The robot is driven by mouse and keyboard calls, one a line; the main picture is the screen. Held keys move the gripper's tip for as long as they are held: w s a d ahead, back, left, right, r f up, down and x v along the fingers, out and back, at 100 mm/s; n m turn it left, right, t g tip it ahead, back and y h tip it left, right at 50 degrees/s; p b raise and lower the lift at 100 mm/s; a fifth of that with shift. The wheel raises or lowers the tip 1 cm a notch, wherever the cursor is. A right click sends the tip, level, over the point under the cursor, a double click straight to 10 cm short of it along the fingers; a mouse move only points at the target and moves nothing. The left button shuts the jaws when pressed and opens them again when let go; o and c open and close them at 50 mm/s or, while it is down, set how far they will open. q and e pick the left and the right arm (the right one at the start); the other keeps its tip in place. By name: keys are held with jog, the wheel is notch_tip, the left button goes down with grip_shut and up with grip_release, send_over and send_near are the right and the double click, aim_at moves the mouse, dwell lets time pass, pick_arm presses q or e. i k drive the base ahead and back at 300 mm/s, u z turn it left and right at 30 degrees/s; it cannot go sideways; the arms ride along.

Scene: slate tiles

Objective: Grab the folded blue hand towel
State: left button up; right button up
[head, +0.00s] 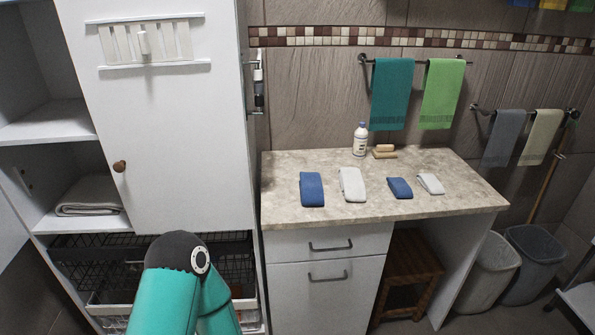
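Two folded blue towels lie on the beige stone countertop (280,216). The larger blue towel (312,189) is at the left end of the row. The smaller blue towel (400,187) lies further right. A folded white towel (352,185) lies between them, and a smaller white one (431,184) is at the right end. I cannot tell for sure which blue one is the hand towel. Nothing touches either blue towel. A teal link of my own arm shows at the bottom left, but neither gripper is in view.
A white bottle (360,140) and tan bars (384,152) stand behind the towels. Teal (391,94) and green (441,94) towels hang above. A tall white cabinet (175,110) rises left of the counter. A wooden stool (408,270) sits under it; bins (535,258) stand right.

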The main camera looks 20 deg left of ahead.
aim_at(311, 192)
jog(key=u, duration=0.4)
jog(key=i, duration=1)
jog(key=u, duration=0.8)
jog(key=k, duration=0.75)
jog(key=u, duration=0.25)
jog(key=i, duration=0.85)
jog(key=z, duration=0.1)
